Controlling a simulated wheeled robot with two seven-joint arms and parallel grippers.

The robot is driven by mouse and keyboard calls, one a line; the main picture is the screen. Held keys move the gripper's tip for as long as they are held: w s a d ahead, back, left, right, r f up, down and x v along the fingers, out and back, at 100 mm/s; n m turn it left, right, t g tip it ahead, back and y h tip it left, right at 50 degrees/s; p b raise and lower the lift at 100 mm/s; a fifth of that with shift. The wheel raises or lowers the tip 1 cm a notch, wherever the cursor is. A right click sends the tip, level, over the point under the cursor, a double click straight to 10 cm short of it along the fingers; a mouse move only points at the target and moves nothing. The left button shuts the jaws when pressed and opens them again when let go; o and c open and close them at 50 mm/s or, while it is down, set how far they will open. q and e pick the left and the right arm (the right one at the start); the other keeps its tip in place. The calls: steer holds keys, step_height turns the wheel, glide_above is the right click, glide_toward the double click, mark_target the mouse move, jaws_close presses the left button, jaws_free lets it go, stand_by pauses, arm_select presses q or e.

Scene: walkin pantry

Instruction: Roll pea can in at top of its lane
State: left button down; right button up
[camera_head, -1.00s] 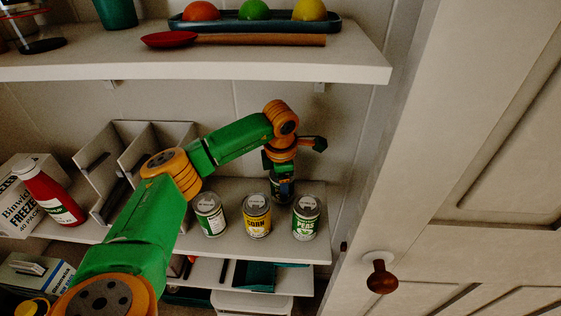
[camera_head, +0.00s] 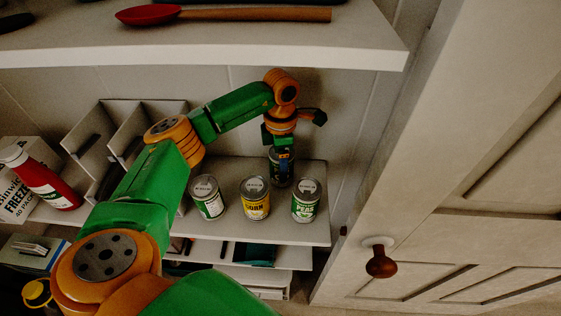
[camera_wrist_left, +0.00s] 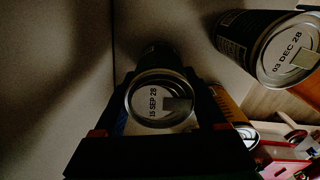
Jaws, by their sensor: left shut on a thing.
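A can with a green and white label reading PEAS (camera_head: 306,202) stands upright at the right of a front group on the middle shelf. A yellow corn can (camera_head: 255,199) and another green and white can (camera_head: 207,198) stand to its left. My left gripper (camera_head: 281,157) points down behind them, shut around a darker can (camera_head: 281,176) at the shelf's back right. Its label is unreadable there. In the left wrist view this can's lid (camera_wrist_left: 160,100) reads 15 SEP 28, between the fingers. My right gripper is not in view.
A white divided organizer (camera_head: 112,135) stands left of my forearm. A red bottle (camera_head: 38,178) and a white box (camera_head: 17,205) are further left. An upper shelf (camera_head: 300,45) with a red spoon (camera_head: 150,15) overhangs. A door with a brown knob (camera_head: 381,262) is right.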

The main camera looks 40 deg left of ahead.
arm_select(q)
steer(key=shift+f, duration=0.1)
steer(key=shift+f, duration=0.2)
jaws_free()
